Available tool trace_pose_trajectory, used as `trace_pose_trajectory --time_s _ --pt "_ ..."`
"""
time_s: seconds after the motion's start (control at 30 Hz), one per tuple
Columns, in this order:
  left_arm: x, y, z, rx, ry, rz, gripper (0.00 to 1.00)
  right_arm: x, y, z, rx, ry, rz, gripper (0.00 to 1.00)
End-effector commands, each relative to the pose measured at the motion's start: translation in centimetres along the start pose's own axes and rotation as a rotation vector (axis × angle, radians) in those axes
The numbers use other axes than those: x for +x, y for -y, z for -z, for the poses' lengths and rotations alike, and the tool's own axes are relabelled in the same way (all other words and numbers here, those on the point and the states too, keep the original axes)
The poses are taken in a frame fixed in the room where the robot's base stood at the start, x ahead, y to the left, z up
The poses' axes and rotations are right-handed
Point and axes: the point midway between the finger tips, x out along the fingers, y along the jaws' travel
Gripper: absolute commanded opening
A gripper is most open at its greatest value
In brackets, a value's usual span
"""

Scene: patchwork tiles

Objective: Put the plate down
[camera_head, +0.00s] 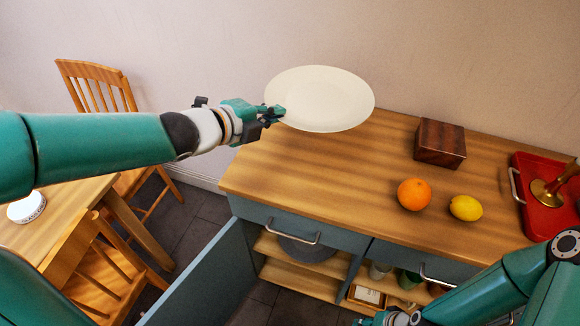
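A cream-white oval-looking plate (325,98) shows at the back left of the wooden counter (320,170). My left gripper (274,113) is at the plate's left rim and appears shut on it. The plate looks held above the counter's back left part, though its exact height is hard to tell. My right gripper (385,320) is low at the bottom edge, in front of the open cabinet. It is partly cut off, and its fingers cannot be made out.
An orange (414,194), a lemon (466,208) and a dark wooden box (440,143) stand on the counter's right half. A red tray (545,190) with a brass object is at far right. A cabinet door (205,285) hangs open. The counter's left half is clear.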

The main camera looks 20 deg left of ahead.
Motion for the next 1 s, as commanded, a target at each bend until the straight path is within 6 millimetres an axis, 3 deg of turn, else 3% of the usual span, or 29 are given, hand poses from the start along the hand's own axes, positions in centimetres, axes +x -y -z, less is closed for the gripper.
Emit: trace_pose_trajectory --time_s 0.03,0.1,0.4,0.73,1.0 --pt "0.9 -2.0 0.1 -0.003 -0.002 -0.001 0.0 1.6 -0.6 0.0 0.0 0.0 0.0 0.37" --pt "1.7 -3.7 0.1 -0.003 -0.003 -0.001 0.0 2.7 -1.0 0.0 0.0 0.0 0.0 0.37" --pt "4.5 -10.1 0.1 -0.002 -0.005 -0.002 0.0 5.1 -1.8 0.0 0.0 0.0 0.0 0.37" --pt "5.7 -12.6 0.2 0.0 -0.005 0.002 0.0 5.5 -2.0 0.1 0.0 0.0 0.0 0.37" --pt "7.0 -15.7 0.2 0.0 -0.005 0.001 0.0 6.0 -2.1 0.1 0.0 0.0 0.0 0.37"
